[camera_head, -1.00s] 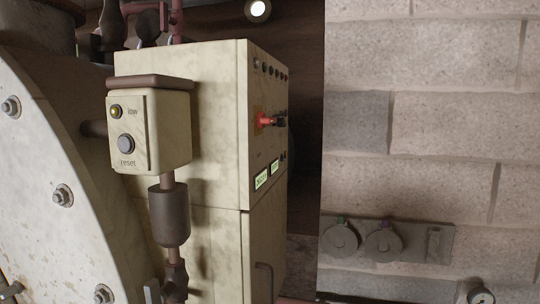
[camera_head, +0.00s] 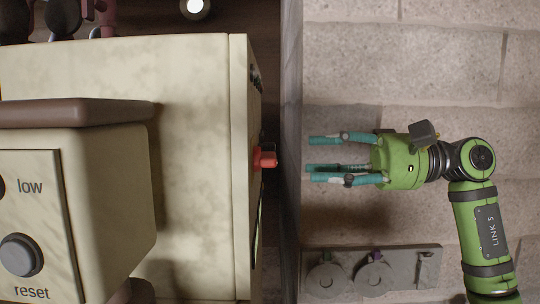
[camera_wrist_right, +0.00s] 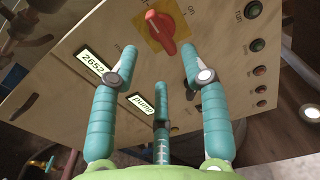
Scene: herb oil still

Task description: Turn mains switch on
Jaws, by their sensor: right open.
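The red rotary mains switch (camera_head: 265,158) juts from the right-hand face of the cream cabinet (camera_head: 195,150) in the head view, seen nearly edge-on. In the right wrist view the red handle (camera_wrist_right: 161,32) sits on a yellow plate (camera_wrist_right: 150,38), with a partly readable label beside it. My right gripper (camera_head: 315,160) is open and empty, its teal fingers pointing left at the panel. It is to the right of the switch with a gap between them. In the wrist view the handle appears beyond the fingertips (camera_wrist_right: 160,58). My left gripper is not in view.
A control box (camera_head: 105,180) with a "reset" button (camera_head: 20,255) stands at the near left. A block wall (camera_head: 400,55) lies behind my right arm.

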